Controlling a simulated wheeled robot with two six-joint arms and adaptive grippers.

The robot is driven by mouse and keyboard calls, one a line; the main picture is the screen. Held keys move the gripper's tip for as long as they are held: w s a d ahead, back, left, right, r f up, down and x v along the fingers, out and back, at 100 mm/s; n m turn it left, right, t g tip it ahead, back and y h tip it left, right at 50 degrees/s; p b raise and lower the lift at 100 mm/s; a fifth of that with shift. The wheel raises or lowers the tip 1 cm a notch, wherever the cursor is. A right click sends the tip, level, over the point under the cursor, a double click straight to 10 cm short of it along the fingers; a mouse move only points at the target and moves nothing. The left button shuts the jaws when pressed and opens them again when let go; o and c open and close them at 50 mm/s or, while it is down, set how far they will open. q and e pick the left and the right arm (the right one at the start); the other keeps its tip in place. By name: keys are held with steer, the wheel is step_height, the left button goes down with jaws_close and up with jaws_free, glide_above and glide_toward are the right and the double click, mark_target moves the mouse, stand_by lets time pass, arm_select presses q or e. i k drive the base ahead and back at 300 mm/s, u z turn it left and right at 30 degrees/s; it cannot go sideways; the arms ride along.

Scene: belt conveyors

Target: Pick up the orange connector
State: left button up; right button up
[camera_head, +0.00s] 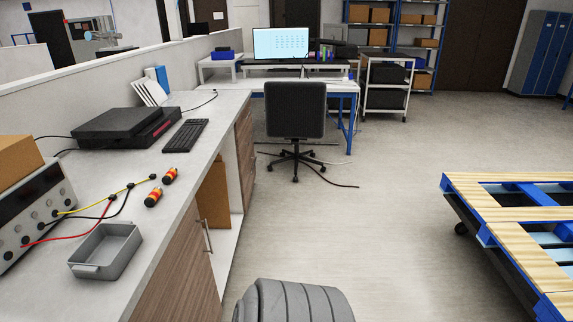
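Two small orange connectors with yellow and dark bands lie on the grey counter at the left. One orange connector (170,176) is farther back, and the other orange connector (153,197) is a little nearer and to the left. They lie apart from each other. The thin cables end close to them; I cannot tell whether any cable is joined to a connector. Neither of my grippers is in view.
A grey open bin (119,231) stands nearer on the counter (153,241), beside an instrument (40,205) with yellow, black and red cables. A keyboard (186,135) and black device (118,124) lie behind. A chair (295,110) and pallet cart (505,228) flank open floor.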

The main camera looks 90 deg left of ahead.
mark_target(153, 197)
steer(key=i, duration=0.1)
steer(key=u, duration=2.5)
steer(key=i, duration=3.6)
steer(key=u, duration=2)
